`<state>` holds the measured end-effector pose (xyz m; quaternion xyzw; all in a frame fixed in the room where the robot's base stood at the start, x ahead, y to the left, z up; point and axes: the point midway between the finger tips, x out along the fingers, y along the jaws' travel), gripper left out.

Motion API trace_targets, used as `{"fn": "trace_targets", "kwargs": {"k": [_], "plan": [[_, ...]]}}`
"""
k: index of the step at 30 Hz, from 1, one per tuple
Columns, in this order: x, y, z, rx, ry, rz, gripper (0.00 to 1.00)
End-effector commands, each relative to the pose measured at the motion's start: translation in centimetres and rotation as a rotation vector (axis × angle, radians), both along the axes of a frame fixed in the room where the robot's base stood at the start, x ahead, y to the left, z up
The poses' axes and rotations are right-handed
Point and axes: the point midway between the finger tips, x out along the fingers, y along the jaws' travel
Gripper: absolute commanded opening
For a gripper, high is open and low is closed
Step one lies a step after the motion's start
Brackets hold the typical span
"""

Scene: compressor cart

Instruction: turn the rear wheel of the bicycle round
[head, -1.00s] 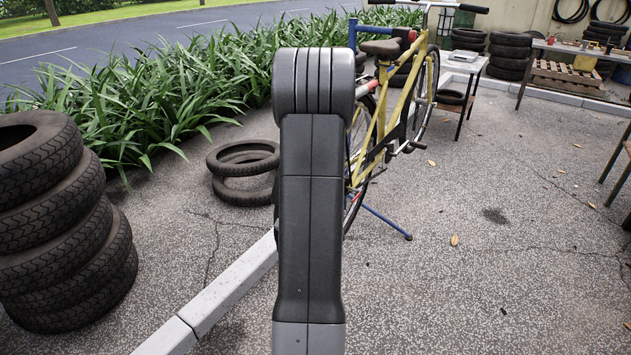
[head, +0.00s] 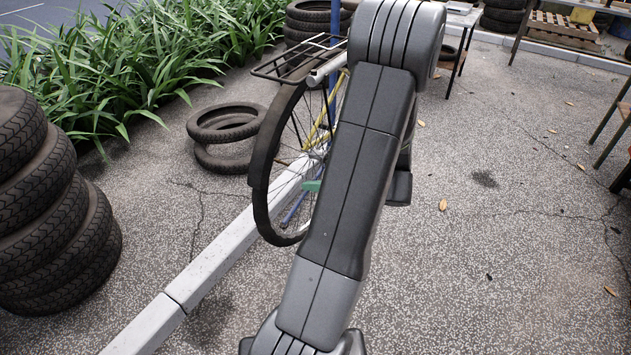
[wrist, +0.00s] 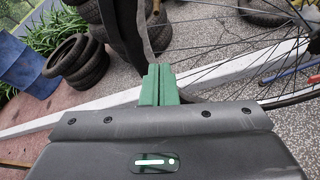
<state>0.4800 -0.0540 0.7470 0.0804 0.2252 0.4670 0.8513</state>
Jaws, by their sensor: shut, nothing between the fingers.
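The bicycle's rear wheel (head: 267,222), with a black tyre and thin spokes, stands upright behind and left of my arm in the head view. My arm hides its right part and most of the yellow bicycle frame (head: 320,134). A black rack (head: 290,62) sits above the wheel. My gripper (head: 312,186) shows as a small green tip in front of the spokes. In the wrist view, the green fingers of my gripper (wrist: 158,75) are together and empty. A dark curved band, tyre or mudguard, is just beyond them, and spokes spread right. Contact cannot be told.
A white kerb (head: 205,272) runs along the ground and passes behind the wheel. Loose tyres (head: 222,125) lie left of the wheel, and a tall tyre stack (head: 62,215) stands farther left.

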Motion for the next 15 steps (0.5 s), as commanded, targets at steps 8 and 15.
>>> {"fn": "trace_targets", "kwargs": {"k": [8,15], "plan": [[2.8,5.1,-2.1,-0.002,0.0,0.004,0.0],[4.1,5.3,0.5,-0.004,-0.005,-0.001,0.0]]}}
